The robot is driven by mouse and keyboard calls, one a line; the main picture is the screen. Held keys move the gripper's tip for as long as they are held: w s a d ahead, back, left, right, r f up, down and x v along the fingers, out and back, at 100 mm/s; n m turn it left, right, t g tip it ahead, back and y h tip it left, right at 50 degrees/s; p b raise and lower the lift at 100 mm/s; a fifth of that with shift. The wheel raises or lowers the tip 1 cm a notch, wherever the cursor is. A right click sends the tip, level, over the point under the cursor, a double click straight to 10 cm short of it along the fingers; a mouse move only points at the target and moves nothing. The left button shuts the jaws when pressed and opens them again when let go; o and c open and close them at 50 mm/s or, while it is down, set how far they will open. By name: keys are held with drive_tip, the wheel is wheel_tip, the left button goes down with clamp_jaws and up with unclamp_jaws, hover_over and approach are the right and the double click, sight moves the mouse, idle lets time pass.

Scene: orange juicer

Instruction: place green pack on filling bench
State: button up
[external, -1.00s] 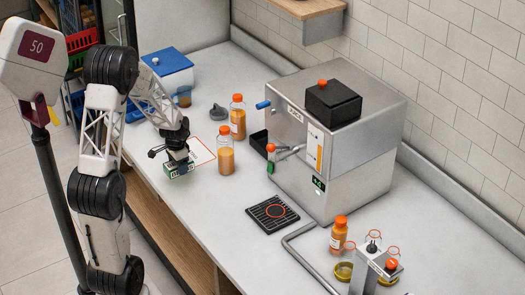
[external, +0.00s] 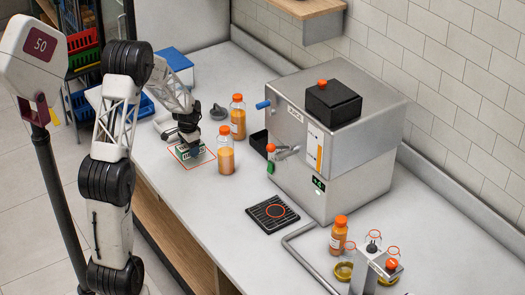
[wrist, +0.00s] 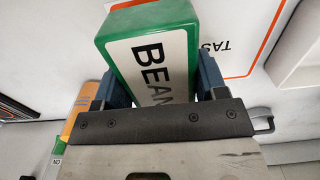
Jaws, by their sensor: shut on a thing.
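The green pack (external: 192,153) is a small green box with a white label; the wrist view shows the box (wrist: 152,52) close up, with "BEAN" partly readable. My gripper (external: 190,143) is shut on it, with a blue finger on each side in the wrist view (wrist: 160,85). The pack is over a white sheet with a red outline (external: 180,157) on the bench (external: 215,205). Whether it touches the sheet cannot be told. Part of a word, "TAS", shows on the sheet in the wrist view (wrist: 225,25).
Orange bottles (external: 226,155) (external: 237,118) stand close to the right of the pack. A steel juicer (external: 330,130) and a black drip grate (external: 272,213) are farther right. A blue-lidded box (external: 172,68) is behind. The bench in front is clear.

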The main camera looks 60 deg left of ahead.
drive_tip(key=shift+w+a, duration=0.3)
drive_tip(key=shift+f, duration=1.8)
drive_tip(key=shift+f, duration=0.1)
drive_tip(key=o, duration=1)
wheel_tip(320, 180, up, 12)
drive_tip(key=shift+r, duration=0.15)
